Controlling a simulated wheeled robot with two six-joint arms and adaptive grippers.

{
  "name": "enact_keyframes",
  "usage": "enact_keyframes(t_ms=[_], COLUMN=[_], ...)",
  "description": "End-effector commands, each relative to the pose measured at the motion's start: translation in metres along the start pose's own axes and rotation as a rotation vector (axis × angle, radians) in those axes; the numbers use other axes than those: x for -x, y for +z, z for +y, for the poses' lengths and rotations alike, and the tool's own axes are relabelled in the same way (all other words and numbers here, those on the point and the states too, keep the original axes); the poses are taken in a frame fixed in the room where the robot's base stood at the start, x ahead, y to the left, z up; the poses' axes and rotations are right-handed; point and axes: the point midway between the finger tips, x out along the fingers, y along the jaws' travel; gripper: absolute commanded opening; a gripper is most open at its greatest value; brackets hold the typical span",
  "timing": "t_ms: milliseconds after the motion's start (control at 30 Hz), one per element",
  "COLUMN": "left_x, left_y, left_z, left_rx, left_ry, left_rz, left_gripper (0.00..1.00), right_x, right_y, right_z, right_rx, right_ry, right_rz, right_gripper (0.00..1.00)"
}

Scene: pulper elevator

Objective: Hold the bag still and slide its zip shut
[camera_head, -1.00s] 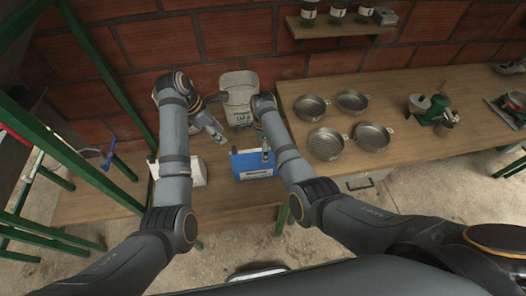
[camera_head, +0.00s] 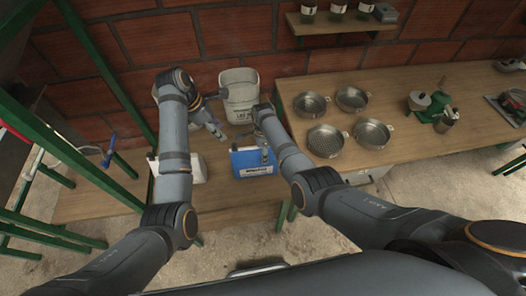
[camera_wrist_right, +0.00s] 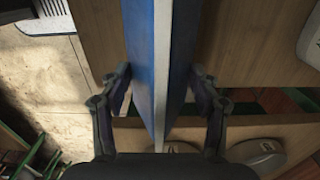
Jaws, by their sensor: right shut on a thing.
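A blue bag (camera_head: 254,169) with a white label stands on the left wooden bench. In the right wrist view the bag (camera_wrist_right: 180,70) is seen edge-on, with a pale strip along its edge. My right gripper (camera_head: 265,156) is at the bag's right part. Its fingers (camera_wrist_right: 165,88) are shut on the bag, one on each side. My left gripper (camera_head: 219,134) hangs to the left of the bag, apart from it; its jaw opening is too small to tell. The zip and its slider cannot be made out.
A white container (camera_head: 239,92) stands behind the bag against the brick wall. A white object (camera_head: 190,170) lies left, partly behind my left arm. Several metal sieves (camera_head: 325,140) sit on the right bench (camera_head: 295,84). A green metal frame (camera_head: 75,165) stands at the far left.

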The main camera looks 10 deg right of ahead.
Motion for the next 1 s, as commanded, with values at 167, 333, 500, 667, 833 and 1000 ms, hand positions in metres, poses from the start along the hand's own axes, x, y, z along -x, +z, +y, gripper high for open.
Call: enact_keyframes(t_ms=[167,333,500,667,833,1000], left_x=[0.0,0.0,-0.02,-0.042,-0.033,-0.016], left_y=[0.0,0.0,-0.029,-0.081,-0.112,-0.118], left_z=[0.0,0.0,-0.002,-0.018,-0.051,-0.076], left_rx=[0.0,0.001,0.052,0.169,0.286,0.37], left_ry=[0.0,0.0,0.052,0.188,0.294,0.327], left_rz=[0.0,-0.001,-0.08,-0.286,-0.501,-0.64], left_gripper=[0.38,0.32,0.09,0.0,0.0,0.0], right_x=[0.0,0.0,0.0,0.0,0.0,0.0], right_y=[0.0,0.0,0.0,0.0,0.0,0.0], right_z=[0.0,0.0,0.0,0.0,0.0,0.0], right_rx=[0.0,0.0,0.0,0.0,0.0,0.0], right_ry=[-0.001,-0.001,-0.001,-0.001,0.0,0.0], right_rz=[0.0,0.0,0.0,0.0,0.0,0.0], right_gripper=[0.24,0.07,0.07,0.07,0.07,0.07])
